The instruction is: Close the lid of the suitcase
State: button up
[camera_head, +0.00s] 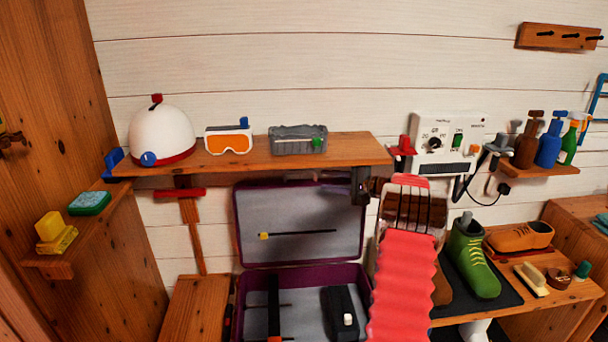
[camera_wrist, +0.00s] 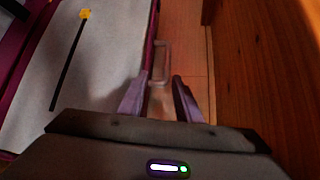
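The suitcase stands open in the head view, its purple-rimmed base (camera_head: 318,274) low in the middle. Its grey-lined lid (camera_head: 300,217) stands up against the wall. My gripper (camera_head: 335,177) is at the lid's upper right edge, just under the shelf. In the wrist view my gripper (camera_wrist: 160,95) is open, with nothing visible held between its fingers. The lid (camera_wrist: 95,70) lies left of them, and the left finger overlaps its purple edge in the picture; I cannot tell whether they touch. A handle (camera_wrist: 162,62) on that edge shows just beyond the fingertips.
A wooden shelf (camera_head: 255,160) with a helmet (camera_head: 161,134), goggles (camera_head: 229,139) and a grey case (camera_head: 297,139) hangs close above the lid. A dark item (camera_head: 344,312) lies in the base.

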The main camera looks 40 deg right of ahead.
aim_at(302, 173)
jog(key=x, duration=0.3)
jog(key=r+x, duration=0.1)
jog(key=x, duration=0.7)
jog(key=shift+w+a+r, duration=0.1)
jog(key=shift+w+r, duration=0.1)
jog(key=shift+r, duration=0.1)
jog(key=shift+c, duration=0.4)
grip_shut()
jog(key=shift+a+f, duration=0.1)
